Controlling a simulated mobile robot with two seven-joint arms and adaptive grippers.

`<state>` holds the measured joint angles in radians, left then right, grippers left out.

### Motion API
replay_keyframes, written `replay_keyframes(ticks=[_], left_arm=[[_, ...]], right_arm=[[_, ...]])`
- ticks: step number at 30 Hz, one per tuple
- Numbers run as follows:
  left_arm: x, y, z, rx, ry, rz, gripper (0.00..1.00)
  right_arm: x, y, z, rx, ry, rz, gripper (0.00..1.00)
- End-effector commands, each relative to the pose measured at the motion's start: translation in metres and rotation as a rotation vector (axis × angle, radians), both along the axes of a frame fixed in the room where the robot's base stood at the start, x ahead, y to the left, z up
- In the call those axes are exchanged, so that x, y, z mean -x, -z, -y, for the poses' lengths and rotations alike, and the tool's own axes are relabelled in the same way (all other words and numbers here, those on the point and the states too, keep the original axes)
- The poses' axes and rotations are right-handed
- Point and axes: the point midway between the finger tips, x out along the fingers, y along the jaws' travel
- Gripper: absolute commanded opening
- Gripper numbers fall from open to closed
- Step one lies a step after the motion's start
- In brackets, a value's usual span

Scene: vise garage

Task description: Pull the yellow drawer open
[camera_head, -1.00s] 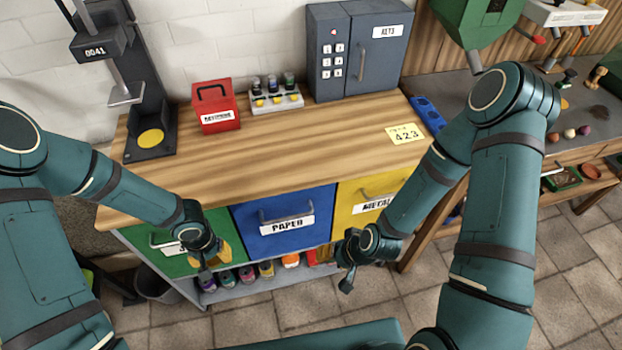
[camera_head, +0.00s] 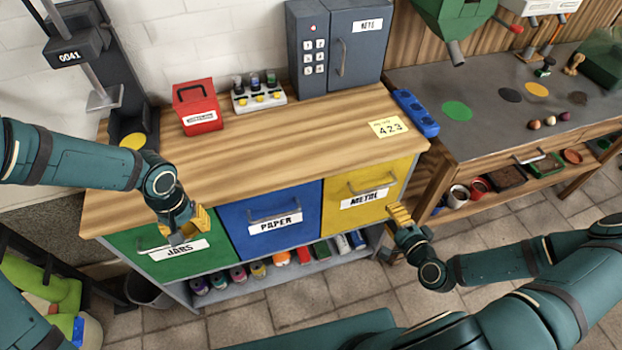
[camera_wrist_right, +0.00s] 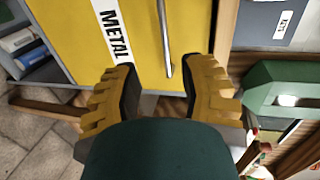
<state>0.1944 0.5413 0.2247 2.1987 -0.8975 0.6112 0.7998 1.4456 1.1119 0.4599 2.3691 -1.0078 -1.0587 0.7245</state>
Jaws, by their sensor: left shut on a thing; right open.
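The yellow drawer (camera_head: 385,183) labelled METAL is shut, at the right end of the row under the wooden top. Its grey bar handle (camera_head: 372,186) is free; it also shows in the right wrist view (camera_wrist_right: 164,38). My right gripper (camera_head: 399,216) is open and empty, just in front and to the right of the yellow drawer, apart from the handle. In the right wrist view its yellow fingers stand either side of the handle's line, with the handle ahead. My left gripper (camera_head: 182,230) is shut at the green drawer (camera_head: 207,262), apparently on its handle, which it partly hides.
A blue drawer (camera_head: 255,240) labelled PAPER is shut between the green and yellow drawers. A shelf of bottles and cans (camera_head: 282,259) lies below. A second workbench (camera_head: 460,135) stands to the right.

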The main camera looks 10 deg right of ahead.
Motion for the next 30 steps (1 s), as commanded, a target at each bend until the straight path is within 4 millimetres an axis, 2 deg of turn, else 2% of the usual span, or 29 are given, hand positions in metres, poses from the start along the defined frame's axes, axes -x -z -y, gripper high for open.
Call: replay_keyframes(ticks=[4, 8, 21, 30], left_arm=[[0.000, -0.004, 0.001, 0.000, 0.003, 0.001, 0.45], [0.000, -0.004, 0.002, 0.000, 0.003, 0.001, 0.45], [0.000, 0.002, 0.001, 0.000, 0.002, 0.000, 0.45], [0.000, 0.004, 0.001, 0.000, 0.002, 0.000, 0.45]], right_arm=[[0.001, -0.004, 0.011, -0.016, 0.036, 0.033, 0.41], [-0.009, -0.002, 0.010, -0.018, 0.038, 0.038, 0.41], [-0.087, 0.015, 0.003, -0.017, 0.036, 0.036, 0.41], [-0.112, 0.020, 0.001, -0.016, 0.035, 0.035, 0.41]])
